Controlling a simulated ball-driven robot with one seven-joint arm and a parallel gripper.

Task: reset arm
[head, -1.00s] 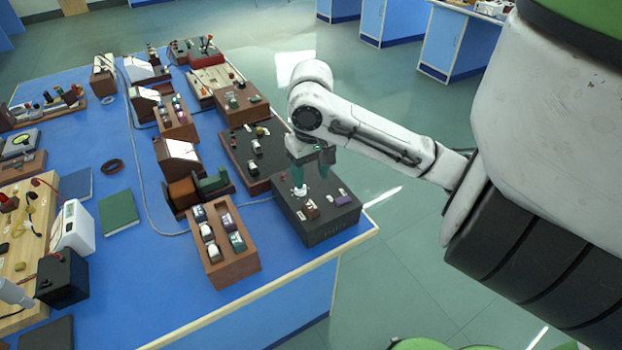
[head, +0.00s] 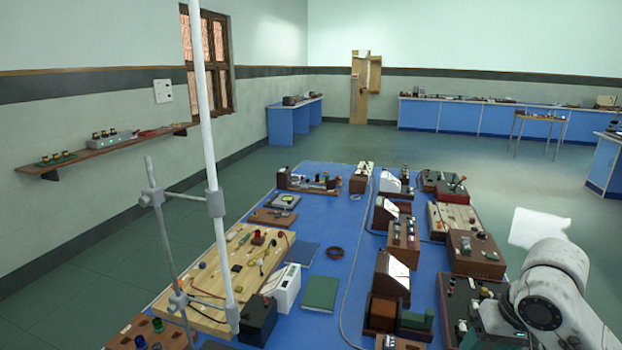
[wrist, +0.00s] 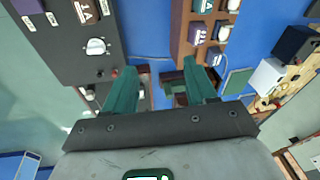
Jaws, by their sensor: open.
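My gripper (wrist: 160,78) shows in the wrist view with its two teal fingers spread apart and nothing between them. In the head view my arm is at the lower right corner, bent over the right side of the blue bench, and the gripper is mostly cut off. In the wrist view a dark grey box (wrist: 65,50) with a white knob (wrist: 96,46) is at the upper left, beyond the left finger. A wooden holder (wrist: 183,30) with several small modules is at the top centre, beyond the right finger. No contact with either shows.
The blue bench (head: 325,265) is crowded with wooden boxes, a green book (head: 320,293) and a white meter (head: 283,288). A tall white rod stand (head: 205,130) rises at the left front. Open floor (head: 505,195) lies right of the bench.

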